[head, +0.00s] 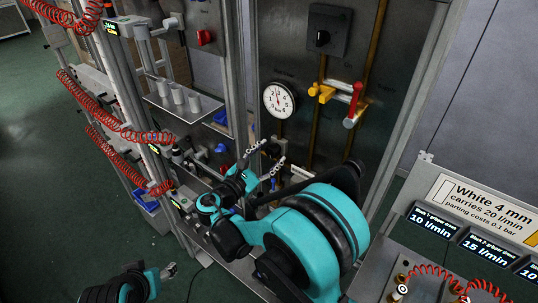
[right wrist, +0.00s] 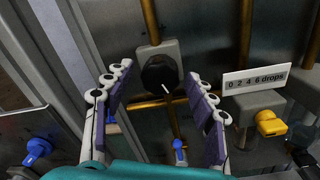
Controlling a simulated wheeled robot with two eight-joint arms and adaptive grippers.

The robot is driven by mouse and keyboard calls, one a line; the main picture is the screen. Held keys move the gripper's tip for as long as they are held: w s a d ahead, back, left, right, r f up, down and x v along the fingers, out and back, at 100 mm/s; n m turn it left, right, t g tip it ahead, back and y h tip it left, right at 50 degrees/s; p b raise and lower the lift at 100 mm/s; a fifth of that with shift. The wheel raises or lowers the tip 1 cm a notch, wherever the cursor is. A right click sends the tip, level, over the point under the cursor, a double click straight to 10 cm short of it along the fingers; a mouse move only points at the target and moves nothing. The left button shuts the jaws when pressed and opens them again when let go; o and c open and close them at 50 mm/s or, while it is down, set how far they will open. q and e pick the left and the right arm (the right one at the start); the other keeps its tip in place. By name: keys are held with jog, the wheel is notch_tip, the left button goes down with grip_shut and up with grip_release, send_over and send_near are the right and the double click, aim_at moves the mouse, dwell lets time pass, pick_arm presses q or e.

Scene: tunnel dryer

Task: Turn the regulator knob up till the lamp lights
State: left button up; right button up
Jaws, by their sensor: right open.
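A black round knob (right wrist: 160,74) with a white pointer line sits on a grey block on pipework in the right wrist view. The line points to lower right. It looks like the regulator knob, but no label on it shows. My right gripper (head: 266,154) is open in front of the dark panel. In the right wrist view its two fingers (right wrist: 158,97) stand either side of the knob with gaps, apparently not touching it. In the head view this knob cannot be made out behind the gripper. My left gripper (head: 168,271) is low at the lower left, small and empty. I cannot pick out a lit lamp.
A round gauge (head: 280,100) and another black knob on a dark plate (head: 313,32) are above. Yellow (head: 321,92) and red (head: 353,103) valve handles sit right of the gauge. A drops sign (right wrist: 256,79), yellow knob (right wrist: 270,123) and blue handle (right wrist: 38,149) flank the fingers.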

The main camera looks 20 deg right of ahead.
jog(key=shift+a, duration=0.1)
jog(key=v, duration=1.2)
